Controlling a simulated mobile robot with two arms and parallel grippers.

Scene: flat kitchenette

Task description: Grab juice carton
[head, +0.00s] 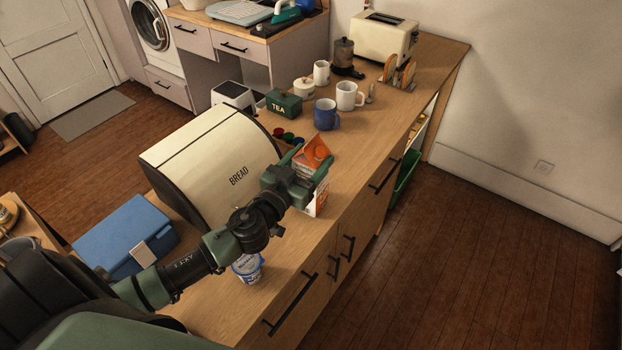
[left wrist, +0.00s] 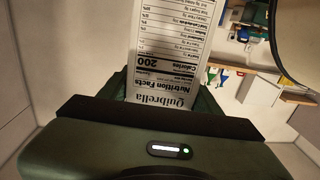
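The juice carton (head: 314,151) has an orange gabled top and pale sides and stands upright by the front edge of the counter, right of the bread box. In the left wrist view, its white panel with nutrition text (left wrist: 170,50) fills the space between my fingers and looks upside down. My left gripper (head: 306,168) has one green finger on each side of the carton, with little or no gap. I cannot tell whether the fingers press on it. The gripper hides the carton's middle. My right gripper is not in view.
The cream bread box (head: 205,160) is close to my left gripper. A yogurt tub (head: 248,267) stands below my forearm and a blue box (head: 125,236) lies left of it. Mugs (head: 326,114), a tea tin (head: 284,103) and a toaster (head: 384,39) stand further back.

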